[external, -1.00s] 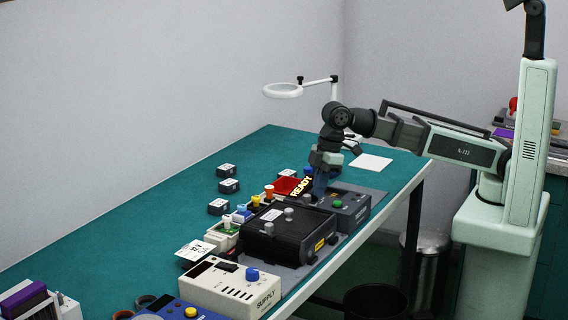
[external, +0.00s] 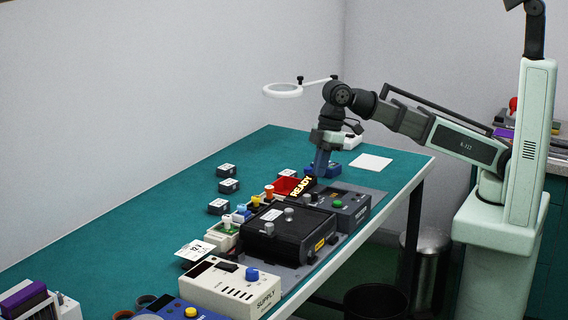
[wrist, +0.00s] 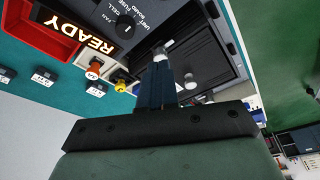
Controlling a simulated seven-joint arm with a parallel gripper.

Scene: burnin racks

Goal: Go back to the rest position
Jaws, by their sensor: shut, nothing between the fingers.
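My gripper (external: 321,172) hangs pointing down above the back end of the black test unit, just right of the lit READY sign (external: 301,187). Its blue fingers are together with nothing between them. In the wrist view the shut fingers (wrist: 160,72) show in front of the dark unit (wrist: 200,45), and the READY sign (wrist: 84,31) is at upper left. I cannot tell the exact gap between the fingertips and the surface below.
The black unit (external: 290,236) with knobs, a grey control box with a green button (external: 338,204) and a red tray (external: 284,186) lie close by. A magnifier lamp (external: 283,90) stands behind. Small dark blocks (external: 228,186) sit on the green bench. The air above is clear.

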